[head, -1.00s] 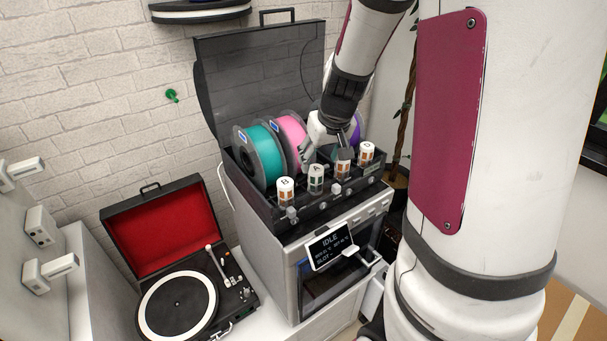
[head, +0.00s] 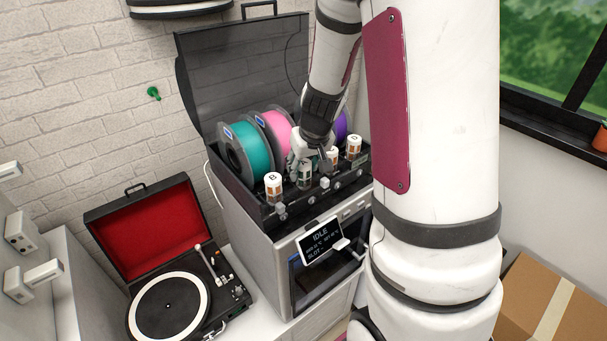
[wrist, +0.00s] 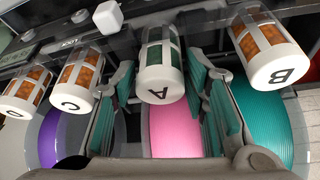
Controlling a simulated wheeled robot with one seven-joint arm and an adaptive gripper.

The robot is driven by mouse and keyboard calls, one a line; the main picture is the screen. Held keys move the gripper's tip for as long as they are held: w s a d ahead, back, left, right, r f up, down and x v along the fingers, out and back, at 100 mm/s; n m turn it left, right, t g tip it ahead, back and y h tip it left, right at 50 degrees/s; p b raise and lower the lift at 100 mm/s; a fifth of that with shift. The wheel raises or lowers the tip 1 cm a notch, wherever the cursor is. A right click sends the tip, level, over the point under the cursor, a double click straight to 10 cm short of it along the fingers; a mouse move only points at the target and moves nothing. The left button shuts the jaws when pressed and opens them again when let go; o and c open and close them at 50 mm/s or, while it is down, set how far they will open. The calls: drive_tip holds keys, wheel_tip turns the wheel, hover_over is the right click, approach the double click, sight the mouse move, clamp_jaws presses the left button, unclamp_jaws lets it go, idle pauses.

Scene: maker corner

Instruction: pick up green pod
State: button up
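The green pod, a clear canister with green filling and a white cap marked A, stands in the front row of the black box; it shows in the wrist view (wrist: 161,60) and, partly covered, in the head view (head: 305,174). My gripper (wrist: 163,88) is open, with one finger on each side of the green pod in the wrist view and small gaps between. In the head view my gripper (head: 311,160) is right at the pod, hiding its top.
Orange-filled pods B (head: 273,186), C (wrist: 78,82) and D (head: 353,147) stand in the same row. Teal (head: 245,152), pink (head: 277,128) and purple (head: 341,126) spools sit behind, under the raised lid (head: 245,75). A record player (head: 170,305) is to the left.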

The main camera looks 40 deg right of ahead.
drive_tip(key=c, duration=0.6)
